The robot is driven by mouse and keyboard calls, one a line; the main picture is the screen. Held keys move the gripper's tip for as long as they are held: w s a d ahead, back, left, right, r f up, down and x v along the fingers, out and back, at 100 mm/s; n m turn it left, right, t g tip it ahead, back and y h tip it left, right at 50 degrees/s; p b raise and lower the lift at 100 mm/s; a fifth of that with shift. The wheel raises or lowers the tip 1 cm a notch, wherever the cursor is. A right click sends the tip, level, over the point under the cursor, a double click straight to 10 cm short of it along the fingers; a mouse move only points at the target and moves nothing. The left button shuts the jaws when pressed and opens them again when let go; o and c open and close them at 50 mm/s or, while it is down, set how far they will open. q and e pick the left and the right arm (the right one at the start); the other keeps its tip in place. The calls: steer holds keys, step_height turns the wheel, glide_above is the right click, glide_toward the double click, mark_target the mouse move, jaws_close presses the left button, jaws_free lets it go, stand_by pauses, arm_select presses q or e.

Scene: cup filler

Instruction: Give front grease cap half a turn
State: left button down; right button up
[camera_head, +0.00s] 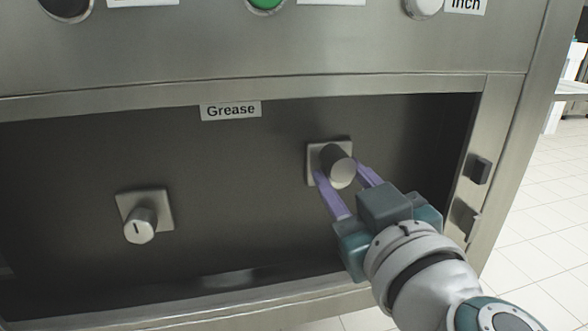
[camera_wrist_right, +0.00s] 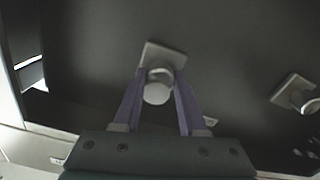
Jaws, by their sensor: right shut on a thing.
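Two round grey grease caps stick out of square plates on the dark recessed panel under the "Grease" label (camera_head: 231,111). My right gripper (camera_head: 341,176) has its two purple fingers on either side of the right-hand cap (camera_head: 341,170) and is shut on it. The wrist view shows the same cap (camera_wrist_right: 157,90) between the fingers of the gripper (camera_wrist_right: 159,80). No mark shows on this cap's face. The left-hand cap (camera_head: 139,226) stands free, with a short dark upright mark on its face; it also shows in the wrist view (camera_wrist_right: 305,100). My left gripper is out of view.
A steel frame surrounds the recess, with its lower ledge (camera_head: 200,312) below the caps. Dark latch blocks (camera_head: 478,168) sit on the right post. Buttons, one of them green (camera_head: 264,4), are above. The panel between the caps is clear.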

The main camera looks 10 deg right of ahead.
steer(key=shift+m, duration=0.3)
jaws_close()
